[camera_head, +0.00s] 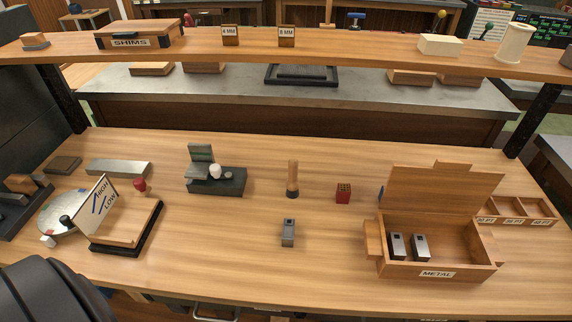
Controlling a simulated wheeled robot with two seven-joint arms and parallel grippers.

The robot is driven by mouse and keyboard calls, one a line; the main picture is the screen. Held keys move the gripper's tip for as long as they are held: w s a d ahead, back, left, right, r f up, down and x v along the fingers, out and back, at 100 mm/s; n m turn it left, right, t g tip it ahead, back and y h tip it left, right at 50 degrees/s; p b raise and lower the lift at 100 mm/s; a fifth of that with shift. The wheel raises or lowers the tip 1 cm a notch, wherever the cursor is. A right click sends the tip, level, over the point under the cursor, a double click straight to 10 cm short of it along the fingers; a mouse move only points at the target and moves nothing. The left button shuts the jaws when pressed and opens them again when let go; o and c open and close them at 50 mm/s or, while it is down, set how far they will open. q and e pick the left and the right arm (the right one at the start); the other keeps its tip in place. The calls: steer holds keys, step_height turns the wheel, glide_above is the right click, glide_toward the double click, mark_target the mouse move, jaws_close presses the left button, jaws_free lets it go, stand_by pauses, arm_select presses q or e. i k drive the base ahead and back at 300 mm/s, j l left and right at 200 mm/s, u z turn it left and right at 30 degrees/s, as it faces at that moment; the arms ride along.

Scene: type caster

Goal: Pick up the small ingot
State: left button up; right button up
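A small grey metal block (288,233) with a dark square mark near its top stands alone on the bench, front centre. Two similar grey blocks, a left one (397,246) and a right one (420,247), stand inside the open wooden box (468,268) labelled METAL at the right. I cannot tell by size alone which of the three is the small ingot. Neither of my grippers is in view.
A LOW/HIGH scale-like device (125,228) stands left. A dark fixture (217,180), wooden-handled tool (292,180) and red block (343,193) stand behind the lone block. A raised shelf (330,55) crosses the back. The bench front around the lone block is clear.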

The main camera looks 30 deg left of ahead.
mark_target(288, 234)
steer(key=j+u, duration=0.1)
steer(key=u, duration=0.8)
steer(key=i+j+z, duration=0.2)
steer(key=j, duration=0.25)
steer(key=j+z, duration=0.25)
steer(key=j, duration=0.15)
steer(key=i+j+z, duration=0.2)
steer(key=j, duration=0.3)
steer(key=k+l, duration=0.05)
steer(key=k, duration=0.05)
